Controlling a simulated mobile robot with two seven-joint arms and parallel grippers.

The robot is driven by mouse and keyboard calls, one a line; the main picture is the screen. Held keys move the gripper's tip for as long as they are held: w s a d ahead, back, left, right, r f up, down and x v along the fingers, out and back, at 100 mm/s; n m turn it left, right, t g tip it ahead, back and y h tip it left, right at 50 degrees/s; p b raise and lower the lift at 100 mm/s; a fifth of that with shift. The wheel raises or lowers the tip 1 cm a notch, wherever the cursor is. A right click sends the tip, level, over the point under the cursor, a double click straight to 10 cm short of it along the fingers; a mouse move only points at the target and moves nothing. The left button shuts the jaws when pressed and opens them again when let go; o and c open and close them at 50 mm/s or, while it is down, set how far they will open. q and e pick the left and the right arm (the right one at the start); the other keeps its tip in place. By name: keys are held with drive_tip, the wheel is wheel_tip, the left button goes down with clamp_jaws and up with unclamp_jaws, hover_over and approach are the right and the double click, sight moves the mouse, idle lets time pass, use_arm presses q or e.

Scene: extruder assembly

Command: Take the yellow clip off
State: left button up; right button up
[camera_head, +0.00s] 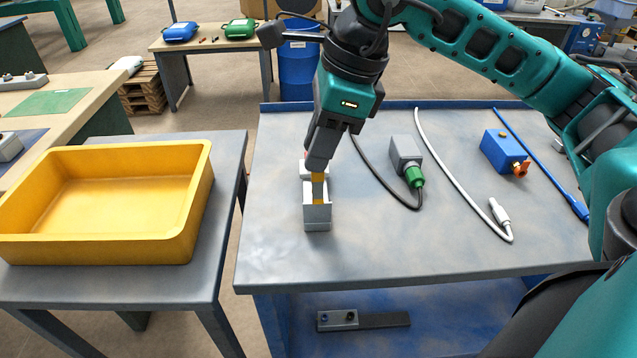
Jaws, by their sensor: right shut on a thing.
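The yellow clip (318,190) shows between the fingertips of my right gripper (317,172), at the top of a light grey block-like part (317,217). The part stands upright on the grey worktable (270,245). My right gripper points down and is shut on the yellow clip. The clip's upper end is hidden by the fingers. I cannot tell whether the clip still touches the grey part. My left gripper is not in view.
A yellow bin (100,195), empty, stands on a side table at the left. Right of my gripper lie a grey box with a green plug (414,176), a white cable (460,182) and a blue box (503,151). The worktable's front left is clear.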

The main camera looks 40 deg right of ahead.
drive_tip(key=shift+r, duration=0.15)
wheel_tip(320, 180, up, 4)
drive_tip(key=p, duration=0.2)
drive_tip(key=shift+s+p, duration=0.1)
drive_tip(key=shift+p, duration=0.25)
drive_tip(key=shift+f, duration=0.2)
